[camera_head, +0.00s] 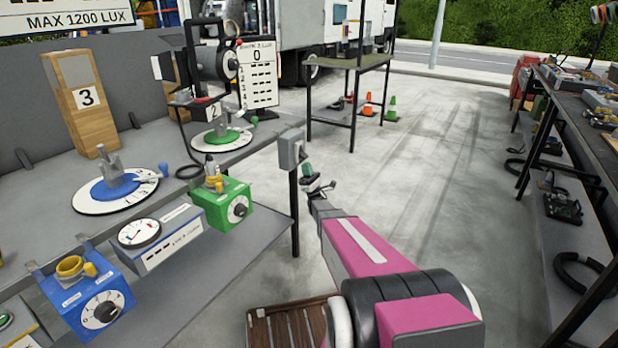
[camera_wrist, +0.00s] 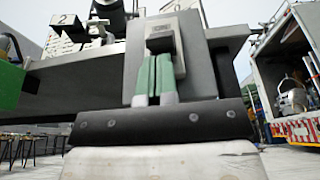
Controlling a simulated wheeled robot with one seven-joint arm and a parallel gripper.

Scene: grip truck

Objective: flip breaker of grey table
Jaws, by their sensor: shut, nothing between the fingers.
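The grey table (camera_head: 45,195) fills the left of the head view. Its breaker is a grey box (camera_head: 291,148) at the table's right end, on top of a dark post. In the wrist view the breaker box (camera_wrist: 192,55) is close ahead, with a dark switch (camera_wrist: 161,34) that appears to be marked ON. My gripper (camera_head: 308,172) is just right of and below the box in the head view. In the wrist view my gripper (camera_wrist: 157,62) shows green fingertips pressed together, empty, just under the switch. I cannot tell whether they touch it.
A cluttered dark table (camera_head: 600,140) runs along the right. Another table (camera_head: 345,65) stands behind.

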